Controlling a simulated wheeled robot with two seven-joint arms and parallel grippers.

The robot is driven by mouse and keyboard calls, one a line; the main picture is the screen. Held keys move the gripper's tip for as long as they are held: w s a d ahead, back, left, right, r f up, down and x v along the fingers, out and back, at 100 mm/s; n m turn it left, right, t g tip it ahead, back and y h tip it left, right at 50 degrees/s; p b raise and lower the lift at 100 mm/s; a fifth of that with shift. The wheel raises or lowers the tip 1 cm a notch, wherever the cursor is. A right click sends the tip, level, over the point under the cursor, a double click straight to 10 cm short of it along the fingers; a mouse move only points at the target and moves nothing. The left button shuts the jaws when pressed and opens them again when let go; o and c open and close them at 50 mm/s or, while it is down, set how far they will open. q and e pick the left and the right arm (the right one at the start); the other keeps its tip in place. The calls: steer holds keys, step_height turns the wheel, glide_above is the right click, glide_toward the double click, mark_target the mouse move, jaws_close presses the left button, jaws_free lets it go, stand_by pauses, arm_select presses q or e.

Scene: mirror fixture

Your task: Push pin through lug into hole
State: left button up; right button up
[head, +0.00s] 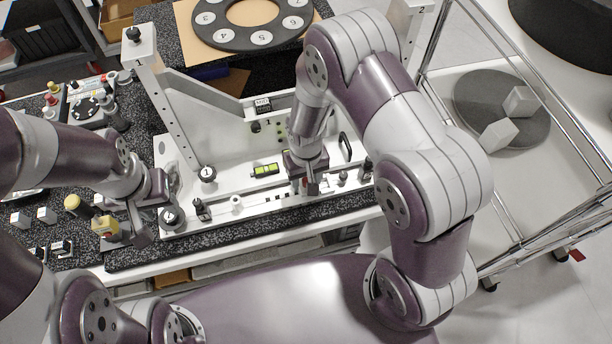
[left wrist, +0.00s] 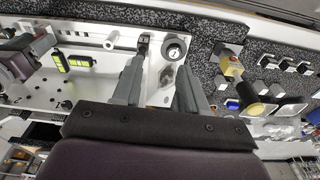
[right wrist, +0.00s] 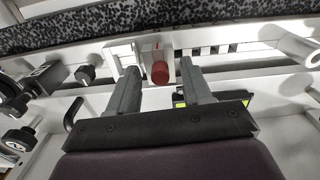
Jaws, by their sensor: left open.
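In the right wrist view a red round knob (right wrist: 160,72), perhaps the pin's head, stands at a white block (right wrist: 150,52) on the fixture rail. The block may be the lug; the pin's shaft and the hole cannot be made out. My right gripper (right wrist: 160,66) has its fingers apart, one on each side of the red knob, with gaps showing. In the head view my right gripper (head: 310,188) is low over the white fixture plate (head: 232,186). My left gripper (head: 140,236) is open and empty at the plate's left front end; it also shows in the left wrist view (left wrist: 158,66).
Numbered black knobs (head: 208,174) and a green-lit level (head: 265,170) are on the plate. A white upright plate (head: 205,112) stands behind. A wire cart (head: 480,150) is at right.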

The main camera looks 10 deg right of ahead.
mark_target(306, 181)
steer(key=shift+r, duration=0.1)
steer(key=shift+r, duration=0.3)
step_height(306, 181, up, 12)
steer(key=b, duration=0.2)
steer(key=shift+b, duration=0.35)
steer(key=shift+f, duration=0.1)
